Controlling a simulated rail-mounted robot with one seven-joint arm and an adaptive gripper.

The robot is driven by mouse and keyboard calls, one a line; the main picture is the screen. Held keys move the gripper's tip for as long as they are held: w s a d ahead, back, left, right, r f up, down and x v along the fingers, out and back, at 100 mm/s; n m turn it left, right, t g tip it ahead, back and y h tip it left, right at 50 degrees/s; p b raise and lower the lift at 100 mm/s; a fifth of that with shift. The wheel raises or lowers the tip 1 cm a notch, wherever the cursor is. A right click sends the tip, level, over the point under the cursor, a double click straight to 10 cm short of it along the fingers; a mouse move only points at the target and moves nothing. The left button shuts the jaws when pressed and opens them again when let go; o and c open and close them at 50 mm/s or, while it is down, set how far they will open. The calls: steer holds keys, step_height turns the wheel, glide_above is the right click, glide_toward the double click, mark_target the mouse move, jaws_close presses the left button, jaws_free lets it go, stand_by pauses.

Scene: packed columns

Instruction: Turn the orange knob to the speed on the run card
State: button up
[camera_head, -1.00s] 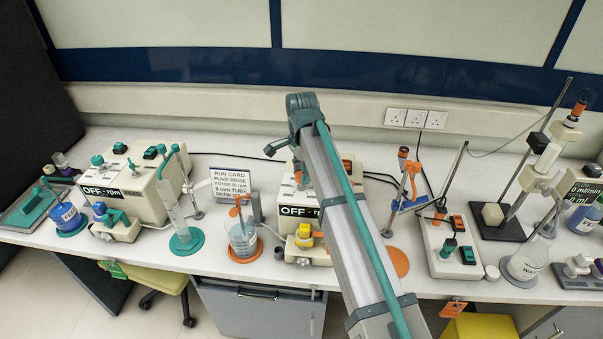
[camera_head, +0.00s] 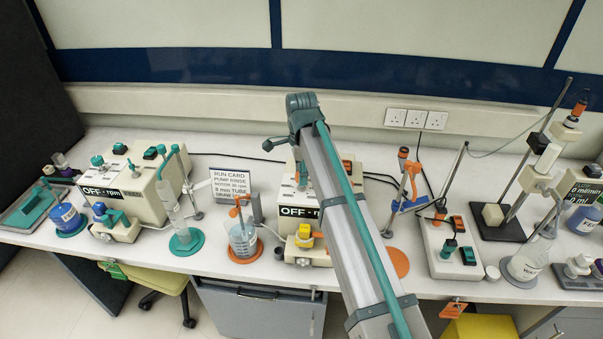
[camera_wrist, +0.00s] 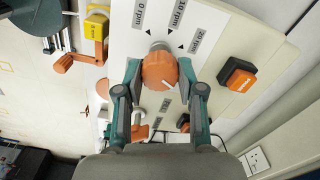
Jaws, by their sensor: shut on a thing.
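The orange knob (camera_wrist: 160,72) sits on the cream face of the pump box (camera_wrist: 236,50). My gripper (camera_wrist: 160,80) is shut on it, one finger on each side. A short white mark on the knob points toward the lower right of the wrist view. In the head view my arm hides the knob and gripper, and the box's display (camera_head: 298,211) reads OFF. The run card (camera_head: 231,184) stands left of the box; its rotor speed is too small to read surely.
An orange rocker switch (camera_wrist: 238,74) is on the same face, right of the knob. A yellow block (camera_wrist: 96,26) and an orange lever (camera_wrist: 78,58) lie to the left. A beaker (camera_head: 242,240) stands in front of the card, and a switch box (camera_head: 446,246) right of my arm.

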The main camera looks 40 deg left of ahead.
steer(key=o, duration=1.1)
steer(key=shift+o, duration=0.2)
steer(key=shift+r, duration=0.1)
step_height(320, 180, up, 12)
